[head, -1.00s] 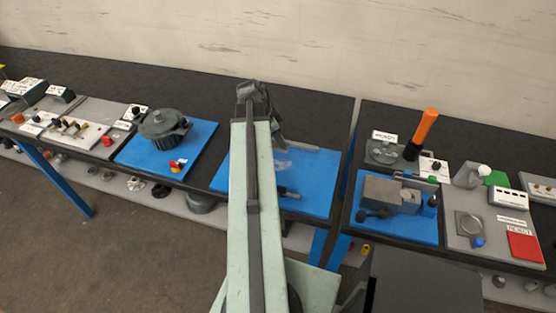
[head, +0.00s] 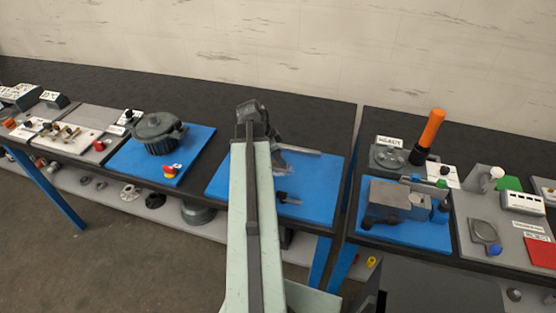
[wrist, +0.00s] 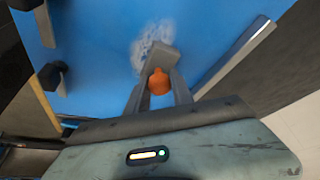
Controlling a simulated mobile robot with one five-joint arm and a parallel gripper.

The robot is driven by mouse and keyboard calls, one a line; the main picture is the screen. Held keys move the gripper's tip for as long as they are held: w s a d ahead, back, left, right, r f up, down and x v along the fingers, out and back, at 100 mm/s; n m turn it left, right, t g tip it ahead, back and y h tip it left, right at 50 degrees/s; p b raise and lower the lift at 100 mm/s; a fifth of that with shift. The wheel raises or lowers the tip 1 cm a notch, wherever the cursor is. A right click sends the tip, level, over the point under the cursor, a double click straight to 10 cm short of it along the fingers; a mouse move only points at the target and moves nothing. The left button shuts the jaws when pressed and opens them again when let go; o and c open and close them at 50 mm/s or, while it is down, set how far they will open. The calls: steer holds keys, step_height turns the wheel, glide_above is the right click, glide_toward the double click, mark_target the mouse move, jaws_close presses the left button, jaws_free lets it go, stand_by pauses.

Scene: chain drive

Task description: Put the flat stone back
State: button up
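In the wrist view my gripper (wrist: 159,80) points down at a blue mat (wrist: 95,60). Its fingers close on a small grey block (wrist: 160,56), which looks like the flat stone. A rounded orange piece (wrist: 158,82) shows between the fingers; I cannot tell whether it belongs to the block. A pale grey smudge (wrist: 148,42) lies on the mat just beyond the block. I cannot tell whether the block touches the mat. In the head view my arm hides the fingertips and the block. The blue mat (head: 222,182) is on the middle table there.
A long grey bar (head: 300,150) lies along the mat's far side. A dark tool (head: 287,199) is near its front. Left is a mat with a dark motor-like housing (head: 158,131). Right, past a table gap, are a grey vise (head: 392,201) and an orange handle (head: 431,128).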

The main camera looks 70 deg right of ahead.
steer(key=o, duration=0.4)
steer(key=shift+c, duration=0.2)
steer(key=shift+r, duration=0.1)
steer(key=shift+r+p, duration=0.3)
steer(key=shift+p, duration=0.1)
steer(key=p+v, duration=1)
steer(key=v, duration=0.1)
steer(key=shift+r+p, duration=0.3)
steer(key=shift+p, duration=0.05)
steer(key=shift+w+a, duration=0.15)
steer(key=shift+a, duration=0.05)
